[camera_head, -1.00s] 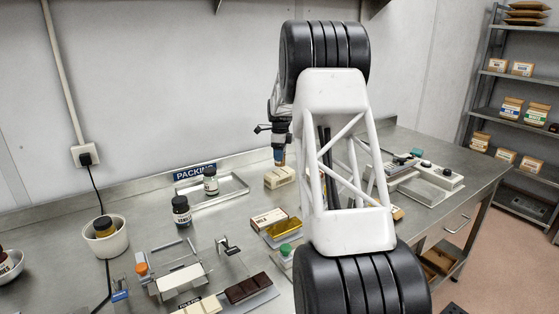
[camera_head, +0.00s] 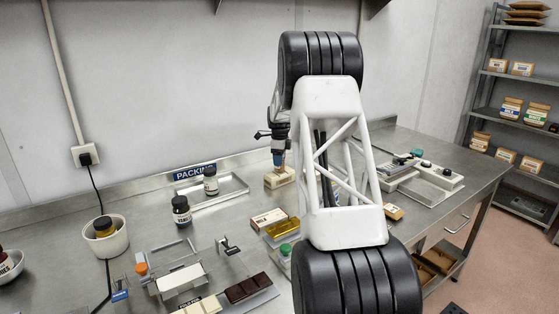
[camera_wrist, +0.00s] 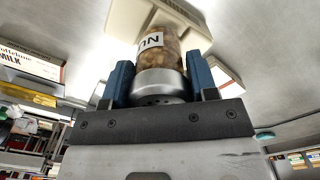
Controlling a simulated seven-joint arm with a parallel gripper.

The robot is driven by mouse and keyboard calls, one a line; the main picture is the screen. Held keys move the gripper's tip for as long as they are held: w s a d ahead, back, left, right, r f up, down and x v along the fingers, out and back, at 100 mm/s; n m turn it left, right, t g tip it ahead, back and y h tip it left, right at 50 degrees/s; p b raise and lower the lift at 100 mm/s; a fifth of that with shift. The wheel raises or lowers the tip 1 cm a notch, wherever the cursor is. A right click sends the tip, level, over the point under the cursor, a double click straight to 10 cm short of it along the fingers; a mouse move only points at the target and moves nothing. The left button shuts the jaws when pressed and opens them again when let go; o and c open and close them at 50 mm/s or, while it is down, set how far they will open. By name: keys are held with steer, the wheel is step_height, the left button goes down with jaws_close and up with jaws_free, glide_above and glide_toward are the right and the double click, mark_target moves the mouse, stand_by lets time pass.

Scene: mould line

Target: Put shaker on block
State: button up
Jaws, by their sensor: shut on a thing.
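My gripper (camera_head: 278,158) points down over the block, near the back of the bench. In the wrist view its blue fingers (camera_wrist: 158,84) are shut on the metal cap of the shaker (camera_wrist: 161,50). The shaker is a clear jar with brown contents and a white label with dark letters. The cream block (camera_head: 281,181) lies on the bench directly below. In the wrist view the block (camera_wrist: 118,14) shows behind the shaker's far end. I cannot tell whether the shaker touches it. In the head view the shaker is mostly hidden or too small.
A milk carton (camera_head: 268,217) and a gold bar lie in front of the block. A metal tray (camera_head: 236,187) with a jar stands to the left, with a dark jar (camera_head: 181,211) beside it. Devices (camera_head: 425,180) stand at the right. My arm hides part of the bench.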

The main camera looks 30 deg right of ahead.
steer(key=shift+f, duration=0.2)
steer(key=shift+f, duration=0.15)
steer(key=o, duration=1)
steer(key=shift+r, duration=6.15)
